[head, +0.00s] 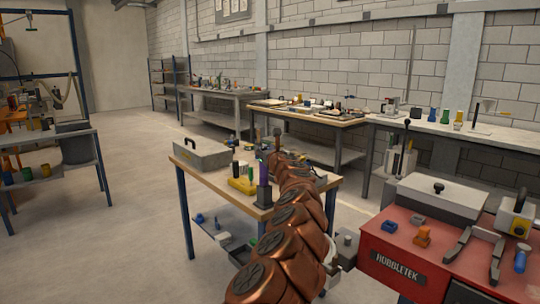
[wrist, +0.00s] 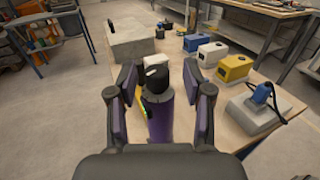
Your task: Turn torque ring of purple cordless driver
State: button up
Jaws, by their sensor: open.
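In the wrist view a purple upright cylinder with a dark collar and black top, which looks like the purple cordless driver (wrist: 160,122), stands between the fingers of my gripper (wrist: 158,98). The gripper is open, with a visible gap on each side of the driver. The driver's lower part is hidden behind the gripper's palm. A torque ring is not clearly told apart from the dark collar.
A grey box (head: 203,153) sits at the table's far left corner. A red cabinet (head: 400,262) stands at right.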

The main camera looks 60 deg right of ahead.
jog(key=shift+s+a+r, duration=0.1)
jog(key=shift+s+r, duration=0.05)
jog(key=shift+s, duration=0.15)
jog(key=v, duration=0.5)
jog(key=shift+s+a, duration=0.15)
jog(key=shift+a, duration=0.25)
dwell(0.4)
dwell(0.3)
